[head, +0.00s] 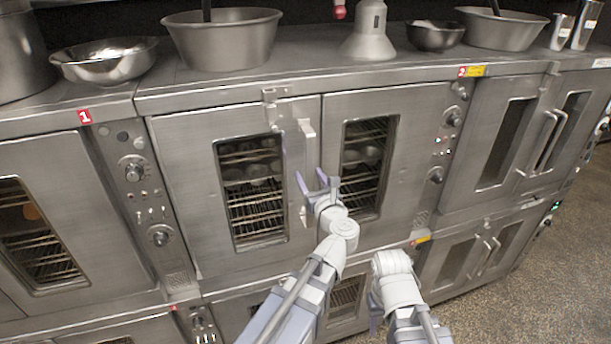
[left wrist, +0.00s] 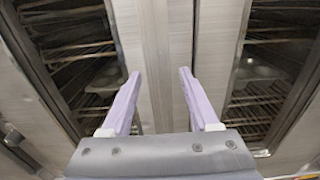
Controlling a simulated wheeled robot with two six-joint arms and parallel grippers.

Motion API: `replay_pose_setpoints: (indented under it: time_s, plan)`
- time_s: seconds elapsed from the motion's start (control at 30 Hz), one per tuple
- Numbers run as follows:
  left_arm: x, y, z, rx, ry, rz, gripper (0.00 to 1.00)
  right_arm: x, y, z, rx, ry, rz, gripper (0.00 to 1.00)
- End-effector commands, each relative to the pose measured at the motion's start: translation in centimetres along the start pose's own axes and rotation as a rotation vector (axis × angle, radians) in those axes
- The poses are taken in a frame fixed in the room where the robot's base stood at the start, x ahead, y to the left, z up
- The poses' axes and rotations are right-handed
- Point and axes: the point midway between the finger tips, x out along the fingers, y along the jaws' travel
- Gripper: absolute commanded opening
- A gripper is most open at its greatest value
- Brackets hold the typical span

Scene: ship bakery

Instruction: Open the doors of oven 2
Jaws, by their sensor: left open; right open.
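Oven 2 is the middle oven, with a red "2" label (head: 463,71) above its control panel. Its left door (head: 190,170) and right door (head: 415,120) look shut, each with a window onto wire racks. A vertical metal handle piece (head: 295,160) stands near where the doors meet.
Oven 1 (head: 85,160) is at left, with its knob panel (head: 130,170). Another two-door oven (head: 480,100) stands at right. Bowls (head: 225,42) and a grey cone-shaped vessel (head: 368,40) sit on top. Bare floor (head: 560,260) lies at the right.

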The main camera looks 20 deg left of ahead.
Motion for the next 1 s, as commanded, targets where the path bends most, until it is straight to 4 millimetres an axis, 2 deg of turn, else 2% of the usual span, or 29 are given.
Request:
replay_pose_setpoints:
  time_s: [0.07, 0.6, 1.0]
  plan:
    - [-0.02, 0.01, 0.00, 0.000, 0.000, 0.000, 0.60, 0.00, 0.01, 0.02, 0.000, 0.000, 0.000, 0.50]
    - [-0.02, 0.02, 0.01, 0.000, 0.000, -0.001, 0.00, 0.00, 0.01, 0.01, 0.000, 0.000, 0.000, 0.50]
    - [-0.02, 0.02, 0.03, 0.001, -0.001, -0.001, 0.00, -0.01, 0.01, 0.01, 0.000, 0.000, 0.000, 0.50]
